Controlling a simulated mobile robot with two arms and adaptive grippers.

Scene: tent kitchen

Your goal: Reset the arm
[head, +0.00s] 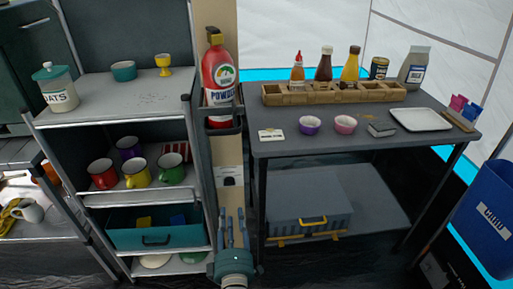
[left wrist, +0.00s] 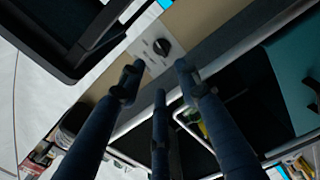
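My left gripper (head: 233,228) is at the bottom centre of the head view, in front of the gap between the shelf unit and the dark table. Its blue fingers point away from me and stand apart. In the left wrist view the gripper (left wrist: 157,84) has three spread fingers with nothing between them. A pale plate with a dark knob (left wrist: 161,47) shows beyond the fingertips. My right gripper is in neither view.
The shelf unit (head: 130,196) with mugs and a teal drawer (head: 155,232) stands left of the gripper. The dark table (head: 290,148) with bottles and bowls stands right. A blue bin (head: 488,215) is at far right.

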